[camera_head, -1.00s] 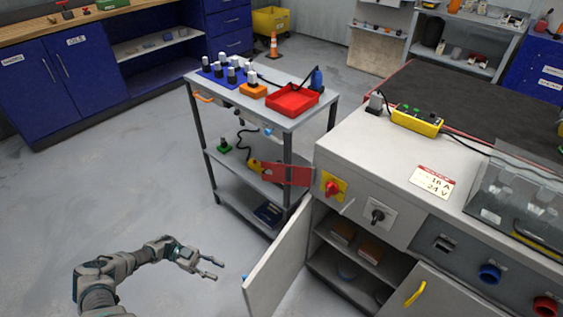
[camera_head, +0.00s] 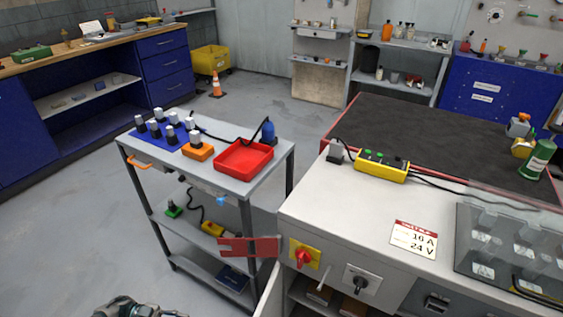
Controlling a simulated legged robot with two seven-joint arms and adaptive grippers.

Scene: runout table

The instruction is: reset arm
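Only the top of my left arm's wrist end (camera_head: 135,308) shows at the bottom edge, left of centre. Its fingers are cut off by the frame, so I cannot see whether the gripper is open or shut. Nothing in the visible part touches the cart or the bench. My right arm and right gripper are not in view.
A grey cart (camera_head: 270,180) carries a red tray (camera_head: 243,157) and an orange block (camera_head: 197,151). Right of it stands a bench (camera_head: 320,205) with a red switch (camera_head: 304,257) and an open cabinet door (camera_head: 270,295). Floor (camera_head: 80,230) left of the cart is clear.

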